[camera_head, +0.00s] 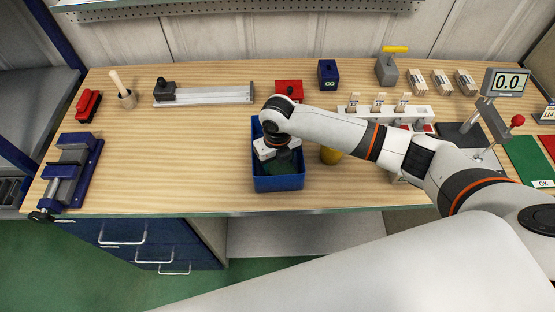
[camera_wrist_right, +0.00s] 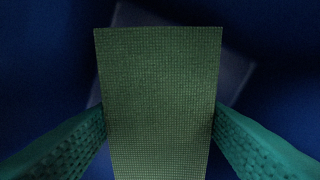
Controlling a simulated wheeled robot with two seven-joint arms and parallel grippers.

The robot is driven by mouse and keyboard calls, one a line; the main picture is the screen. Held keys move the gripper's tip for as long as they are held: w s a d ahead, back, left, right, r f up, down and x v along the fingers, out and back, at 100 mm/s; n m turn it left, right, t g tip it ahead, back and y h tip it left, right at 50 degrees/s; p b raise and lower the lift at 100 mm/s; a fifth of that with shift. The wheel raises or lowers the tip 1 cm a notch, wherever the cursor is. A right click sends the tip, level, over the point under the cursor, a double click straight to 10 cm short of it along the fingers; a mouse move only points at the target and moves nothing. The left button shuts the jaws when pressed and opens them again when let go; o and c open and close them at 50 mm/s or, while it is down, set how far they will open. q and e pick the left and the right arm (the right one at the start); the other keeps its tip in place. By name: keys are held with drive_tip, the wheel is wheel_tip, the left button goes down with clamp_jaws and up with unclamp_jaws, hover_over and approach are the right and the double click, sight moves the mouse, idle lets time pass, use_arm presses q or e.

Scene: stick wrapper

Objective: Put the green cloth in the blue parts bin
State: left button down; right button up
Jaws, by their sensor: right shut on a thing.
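The blue parts bin (camera_head: 279,184) stands near the front edge of the wooden workbench, left of my right arm. My right gripper (camera_head: 276,158) reaches down into the bin from above; its fingertips are hidden in the head view. In the right wrist view the green cloth (camera_wrist_right: 158,100) is between the two green finger pads, and the gripper (camera_wrist_right: 160,140) is shut on it. Dark blue bin surfaces surround the cloth there. In the head view a dark green patch inside the bin, beside the gripper, looks like the cloth (camera_head: 285,167). My left gripper is not in view.
A blue vise (camera_head: 70,170) sits at the left bench edge. A yellow round object (camera_head: 330,156) stands just right of the bin, partly behind my arm. A white rack (camera_head: 385,112) stands behind my forearm.

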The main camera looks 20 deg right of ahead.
drive_tip(key=shift+f, duration=0.25)
drive_tip(key=shift+f, duration=0.15)
drive_tip(key=o, duration=0.9)
drive_tip(key=shift+o, duration=0.2)
drive_tip(key=shift+r, duration=0.3)
wheel_tip(320, 180, up, 12)
drive_tip(key=b, duration=0.2)
